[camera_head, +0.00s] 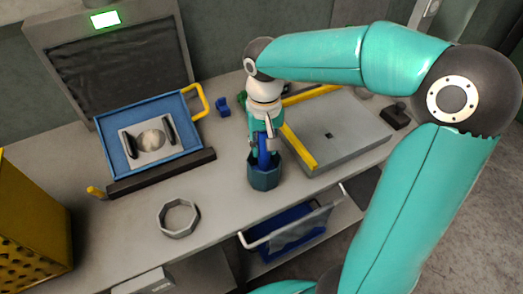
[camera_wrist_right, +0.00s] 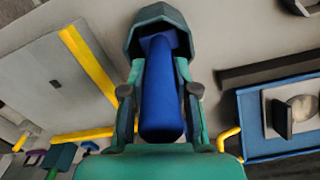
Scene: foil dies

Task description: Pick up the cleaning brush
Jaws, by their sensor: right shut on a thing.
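The cleaning brush is upright, with its blue handle (camera_head: 264,160) showing above a dark teal octagonal holder (camera_head: 264,178) on the workbench. My right gripper (camera_head: 265,142) comes down over the holder and is shut on the handle. In the right wrist view the blue handle (camera_wrist_right: 161,105) lies between the two fingers of my right gripper (camera_wrist_right: 160,88), and its far end goes into the holder (camera_wrist_right: 157,22). The brush's lower end is hidden inside the holder. My left gripper is not in view.
A grey plate with yellow edges (camera_head: 345,132) lies right of the holder. A blue tray (camera_head: 118,160) with a metal die stands at the left. A grey ring (camera_head: 178,218) lies front left. An open drawer (camera_head: 290,228) sticks out below. A yellow perforated box (camera_head: 28,225) stands far left.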

